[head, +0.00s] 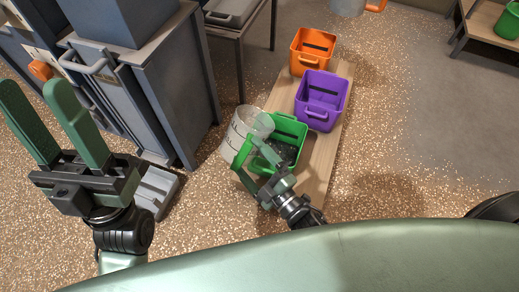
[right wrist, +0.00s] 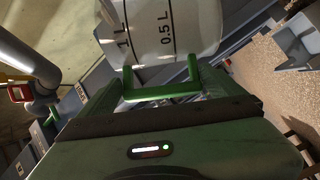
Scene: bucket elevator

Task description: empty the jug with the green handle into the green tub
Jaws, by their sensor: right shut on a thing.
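The clear jug (head: 246,128) with measuring marks and a green handle is held tilted beside the green tub's left side, partly overlapping it in the head view. My right gripper (head: 250,152) is shut on its green handle (right wrist: 160,92). The right wrist view shows the jug's marked wall (right wrist: 165,35); I cannot tell what is inside it. The green tub (head: 296,126) stands on a low wooden bench, with dark grey stuff inside, and my right gripper partly hides it. My left gripper (head: 34,88) is open and empty at the far left.
A purple tub (head: 321,100) and an orange tub (head: 312,52) stand farther along the wooden bench (head: 318,165). Grey machine cabinets (head: 165,90) fill the left. Another jug with an orange handle (head: 376,5) shows at the top. The speckled floor right of the bench is clear.

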